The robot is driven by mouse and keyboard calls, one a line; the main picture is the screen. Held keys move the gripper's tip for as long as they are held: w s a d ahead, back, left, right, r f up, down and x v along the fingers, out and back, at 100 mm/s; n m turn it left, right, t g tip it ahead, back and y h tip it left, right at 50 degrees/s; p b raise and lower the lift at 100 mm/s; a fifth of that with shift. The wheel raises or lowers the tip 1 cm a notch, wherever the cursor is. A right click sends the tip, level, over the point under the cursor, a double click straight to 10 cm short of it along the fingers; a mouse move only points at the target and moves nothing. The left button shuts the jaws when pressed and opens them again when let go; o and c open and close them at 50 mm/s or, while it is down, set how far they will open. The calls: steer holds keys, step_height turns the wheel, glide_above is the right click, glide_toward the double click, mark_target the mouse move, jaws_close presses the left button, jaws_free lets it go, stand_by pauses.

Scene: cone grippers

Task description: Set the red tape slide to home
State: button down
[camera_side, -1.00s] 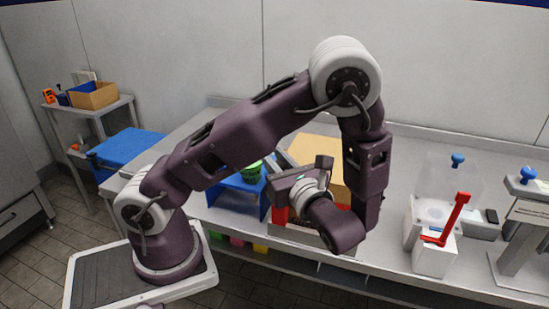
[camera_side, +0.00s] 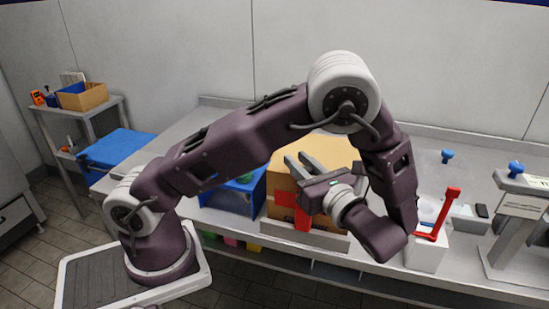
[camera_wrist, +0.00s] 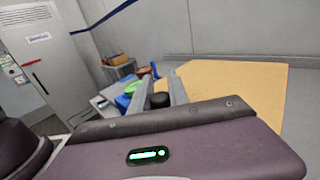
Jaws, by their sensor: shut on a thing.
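Red parts (camera_side: 293,213), apparently the red tape slide, show at the front of the brown carton (camera_side: 336,150), low and left of my gripper's body. My gripper (camera_side: 297,162) is level in front of the carton, its two grey fingers pointing away from the side camera. In the wrist view a rounded black knob (camera_wrist: 159,101) sits between the fingers, and my gripper is shut on it. Whether this knob belongs to the red slide is hidden. My gripper and wrist cover part of the slide and its track. No home mark is readable.
A blue bin (camera_side: 232,196) stands left of the carton. A white block with a red lever (camera_side: 437,215) stands to the right, close to my forearm. A stand with a blue knob (camera_side: 516,168) is at far right. The bench behind the carton is clear.

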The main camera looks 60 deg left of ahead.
steer(key=w+d, duration=0.6)
steer(key=shift+w+d, duration=0.1)
steer(key=shift+d, duration=0.05)
steer(key=shift+w, duration=0.1)
steer(key=c, duration=1.4)
jaws_free()
steer(key=shift+d, duration=0.1)
steer(key=shift+o, duration=0.5)
steer(key=d, duration=0.7)
